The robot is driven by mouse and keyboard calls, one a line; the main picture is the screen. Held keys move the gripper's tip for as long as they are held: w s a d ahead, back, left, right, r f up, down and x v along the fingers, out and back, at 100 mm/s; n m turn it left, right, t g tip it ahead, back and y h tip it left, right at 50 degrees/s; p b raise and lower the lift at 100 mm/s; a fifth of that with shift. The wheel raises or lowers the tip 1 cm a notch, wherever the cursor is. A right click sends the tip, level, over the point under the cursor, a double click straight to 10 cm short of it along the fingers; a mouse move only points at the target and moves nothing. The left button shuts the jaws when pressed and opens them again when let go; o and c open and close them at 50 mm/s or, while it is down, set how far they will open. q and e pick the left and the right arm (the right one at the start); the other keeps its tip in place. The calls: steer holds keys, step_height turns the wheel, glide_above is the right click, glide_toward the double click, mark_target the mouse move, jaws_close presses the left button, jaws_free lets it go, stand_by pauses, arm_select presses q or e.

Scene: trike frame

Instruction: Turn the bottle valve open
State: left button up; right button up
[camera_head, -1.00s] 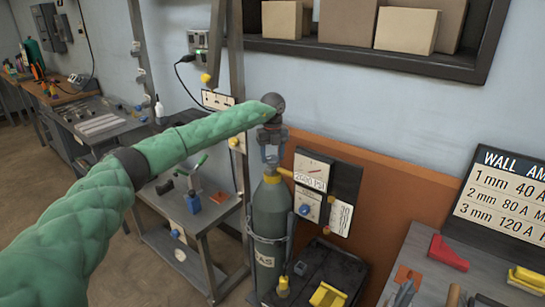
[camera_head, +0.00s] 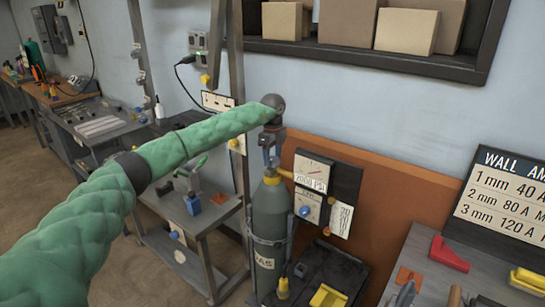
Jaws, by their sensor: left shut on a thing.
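A dark green gas bottle (camera_head: 270,222) stands upright in a holder in the middle of the view, with a yellow collar at its neck. My left arm, in a green quilted sleeve, reaches in from the left, and my left gripper (camera_head: 270,160) points down onto the top of the bottle. The gripper is shut on the bottle valve, which is mostly hidden between and behind the fingers. A gauge panel (camera_head: 314,172) with a dial and a pressure label sits just right of the valve. My right gripper is out of view.
A black cart (camera_head: 345,262) with a yellow item (camera_head: 326,297) stands right of the bottle. A small metal table (camera_head: 205,226) is on the left. A dark shelf (camera_head: 400,62) with boxes hangs above. A grey bench with tools is at the right.

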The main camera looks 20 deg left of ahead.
mark_target(273, 159)
arm_select(q)
steer(key=shift+r, duration=0.15)
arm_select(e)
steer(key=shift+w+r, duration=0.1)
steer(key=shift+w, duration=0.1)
arm_select(q)
steer(key=o, duration=1)
steer(key=shift+c, duration=0.2)
steer(key=shift+r, duration=0.55)
step_height(273, 159, up, 6)
steer(key=shift+f+b, duration=0.1)
steer(key=shift+b, duration=0.7)
steer(key=shift+r, duration=0.35)
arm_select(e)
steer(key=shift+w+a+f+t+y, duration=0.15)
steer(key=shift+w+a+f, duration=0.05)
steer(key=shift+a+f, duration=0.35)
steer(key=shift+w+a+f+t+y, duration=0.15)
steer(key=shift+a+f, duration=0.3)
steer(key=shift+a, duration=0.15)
